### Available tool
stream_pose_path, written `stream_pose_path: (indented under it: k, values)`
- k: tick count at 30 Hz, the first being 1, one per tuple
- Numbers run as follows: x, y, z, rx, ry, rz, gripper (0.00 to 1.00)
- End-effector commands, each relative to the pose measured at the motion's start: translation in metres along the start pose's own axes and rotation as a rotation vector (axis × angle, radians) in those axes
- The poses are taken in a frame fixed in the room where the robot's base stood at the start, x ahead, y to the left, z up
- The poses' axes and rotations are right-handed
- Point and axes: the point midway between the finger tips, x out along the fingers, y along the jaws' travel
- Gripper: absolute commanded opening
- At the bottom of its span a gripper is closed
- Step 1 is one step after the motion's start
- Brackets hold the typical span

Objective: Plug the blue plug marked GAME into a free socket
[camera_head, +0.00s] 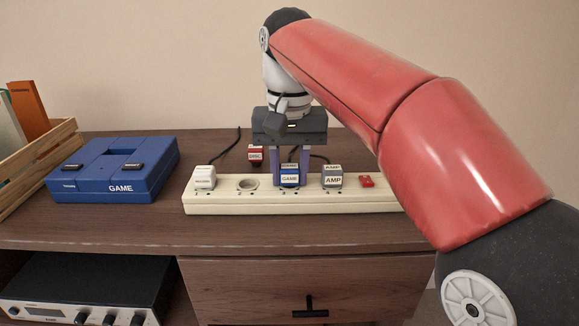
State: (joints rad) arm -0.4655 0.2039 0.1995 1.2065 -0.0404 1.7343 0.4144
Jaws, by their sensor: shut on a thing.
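The blue plug marked GAME (289,179) is at the third socket of the cream power strip (222,207). Its front label is about level with that of the grey AMP plug. I cannot tell for certain how deep it sits. My gripper (290,173) points down from above and is shut on the blue plug, one finger on each side. The second socket (247,184) is empty. A white plug (204,177) is in the first socket. The grey plug marked AMP (332,177) is in the fourth.
A red plug (255,153) lies behind the strip. A red switch (366,181) is at its right end. The blue GAME console (118,170) stands left of the strip, beside a wooden crate (40,160). A silver-fronted device (85,290) sits on the shelf below.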

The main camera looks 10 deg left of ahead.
Motion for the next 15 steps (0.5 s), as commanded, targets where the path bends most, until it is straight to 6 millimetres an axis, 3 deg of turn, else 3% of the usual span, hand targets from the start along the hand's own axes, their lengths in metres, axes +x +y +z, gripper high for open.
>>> stream_pose_path:
  k: [5,6,11,15]
  values:
    - [-0.0001,0.0000,0.0000,0.000,0.000,0.000,0.08]
    - [-0.0001,0.0000,0.0000,0.000,0.000,0.000,0.33]
    - [-0.0001,0.0000,-0.0001,0.000,0.000,0.000,0.54]
    - [-0.0001,0.0000,-0.0001,0.000,0.000,0.000,0.56]
